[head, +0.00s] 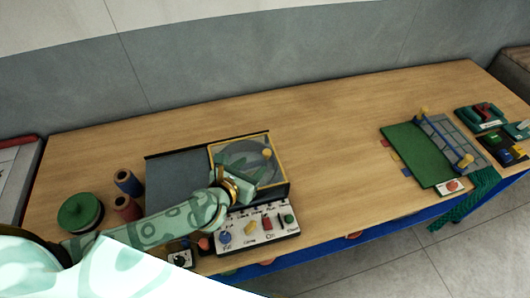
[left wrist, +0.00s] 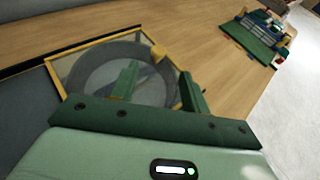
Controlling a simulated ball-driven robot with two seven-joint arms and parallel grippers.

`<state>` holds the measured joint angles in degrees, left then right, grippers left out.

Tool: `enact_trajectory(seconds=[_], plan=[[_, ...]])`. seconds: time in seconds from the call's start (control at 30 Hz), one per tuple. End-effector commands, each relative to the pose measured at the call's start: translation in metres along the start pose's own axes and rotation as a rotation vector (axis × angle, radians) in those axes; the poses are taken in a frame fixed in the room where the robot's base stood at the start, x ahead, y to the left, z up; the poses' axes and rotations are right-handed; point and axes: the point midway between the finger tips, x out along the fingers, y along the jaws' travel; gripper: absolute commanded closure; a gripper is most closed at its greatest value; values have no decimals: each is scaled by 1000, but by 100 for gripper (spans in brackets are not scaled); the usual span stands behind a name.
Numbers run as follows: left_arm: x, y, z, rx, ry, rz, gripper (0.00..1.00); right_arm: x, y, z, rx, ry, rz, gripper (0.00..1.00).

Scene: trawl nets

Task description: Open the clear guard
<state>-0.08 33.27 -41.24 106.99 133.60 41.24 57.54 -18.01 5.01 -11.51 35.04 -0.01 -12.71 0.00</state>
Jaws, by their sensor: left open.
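The clear guard (head: 277,158) is a see-through panel in a yellow frame, lying over the dark machine box on the table. A round grey ring shows beneath it. A yellow knob (head: 267,153) stands on its right side; the knob also shows in the left wrist view (left wrist: 158,52). My left gripper (head: 237,178) is over the near part of the guard. In the left wrist view its two green fingers (left wrist: 158,88) are apart with nothing between them, and the knob is just beyond them. Whether a finger touches the guard I cannot tell. My right gripper is out of view.
A white control panel (head: 270,236) with coloured knobs and switches is at the box's front. Spools (head: 128,182) and a green round lid (head: 80,213) stand to the left. A green board (head: 413,152) lies at the right. The middle table is clear.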

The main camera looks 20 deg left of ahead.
Motion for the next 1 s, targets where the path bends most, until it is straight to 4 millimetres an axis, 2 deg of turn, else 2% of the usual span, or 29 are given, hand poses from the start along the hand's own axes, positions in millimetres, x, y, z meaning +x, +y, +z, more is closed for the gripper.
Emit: enact_trajectory(seconds=[0.1, 0.33, 0.5, 0.8, 0.97, 1.0], plan=[[32, 0, 0, 0, -2, 1, 54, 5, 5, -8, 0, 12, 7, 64], [76, 0, -1, 0, -1, 0, 54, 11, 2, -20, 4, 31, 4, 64], [90, 0, 0, 1, -1, -1, 54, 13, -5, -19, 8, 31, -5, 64], [92, 0, 0, 1, 0, -1, 54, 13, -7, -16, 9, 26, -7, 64], [92, 0, 0, 1, -1, -1, 98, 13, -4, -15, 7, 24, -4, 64], [92, 0, 0, 1, -1, -1, 100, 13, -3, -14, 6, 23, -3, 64]])
